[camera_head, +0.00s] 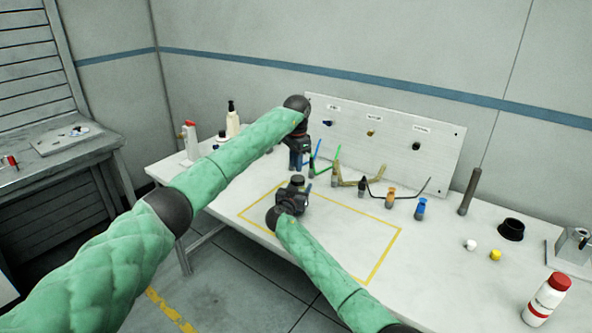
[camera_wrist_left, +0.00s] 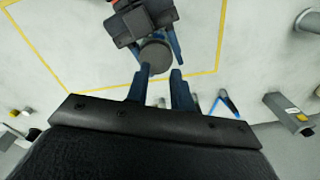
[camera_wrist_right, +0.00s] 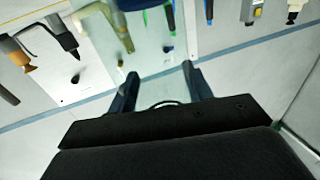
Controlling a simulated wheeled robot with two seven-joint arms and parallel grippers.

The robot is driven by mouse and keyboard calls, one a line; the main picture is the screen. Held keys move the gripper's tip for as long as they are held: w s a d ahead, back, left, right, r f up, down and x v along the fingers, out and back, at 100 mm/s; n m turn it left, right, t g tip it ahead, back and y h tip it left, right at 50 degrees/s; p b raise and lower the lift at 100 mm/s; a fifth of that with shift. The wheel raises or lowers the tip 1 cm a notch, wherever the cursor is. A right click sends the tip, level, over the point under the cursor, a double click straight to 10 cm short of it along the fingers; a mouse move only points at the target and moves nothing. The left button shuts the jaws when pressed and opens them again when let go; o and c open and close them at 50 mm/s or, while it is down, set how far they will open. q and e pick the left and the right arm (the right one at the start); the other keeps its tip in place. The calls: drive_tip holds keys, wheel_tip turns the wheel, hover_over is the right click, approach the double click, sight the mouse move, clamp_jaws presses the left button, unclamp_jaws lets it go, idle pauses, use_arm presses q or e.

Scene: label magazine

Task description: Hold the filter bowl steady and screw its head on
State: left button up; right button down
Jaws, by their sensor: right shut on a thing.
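My right gripper (camera_head: 299,187) is low over the table and shut on the filter bowl. Its round, dark grey top (camera_wrist_left: 155,56) shows in the left wrist view, between the blue fingers of the right gripper. I cannot tell whether this dark top is the bowl itself or the head on it. My left gripper (camera_head: 297,160) is above and behind the bowl in the head view, with its fingers pointing down. In the left wrist view the left fingertips (camera_wrist_left: 160,76) are apart and empty, close beside the dark top. The right fingers (camera_wrist_right: 158,75) also show in the right wrist view.
A yellow outline (camera_head: 384,250) marks the table beneath the grippers. A tool board (camera_head: 390,125) stands behind. Orange (camera_head: 390,198) and blue (camera_head: 420,209) pieces stand to the right, with a black ring (camera_head: 511,229) and a red-capped bottle (camera_head: 547,299) farther right. The outlined area's right part is clear.

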use_arm(q)
wheel_tip(320, 180, up, 9)
drive_tip(key=shift+s+f, duration=0.15)
drive_tip(key=shift+f, duration=0.05)
use_arm(e)
drive_tip(key=c, duration=0.5)
unclamp_jaws()
drive_tip(key=shift+s+a+f, duration=0.1)
drive_tip(key=shift+s+a, duration=0.05)
drive_tip(key=shift+s, duration=0.1)
use_arm(q)
drive_tip(key=shift+f+b, duration=1.4)
use_arm(e)
drive_tip(key=shift+v, duration=3.6)
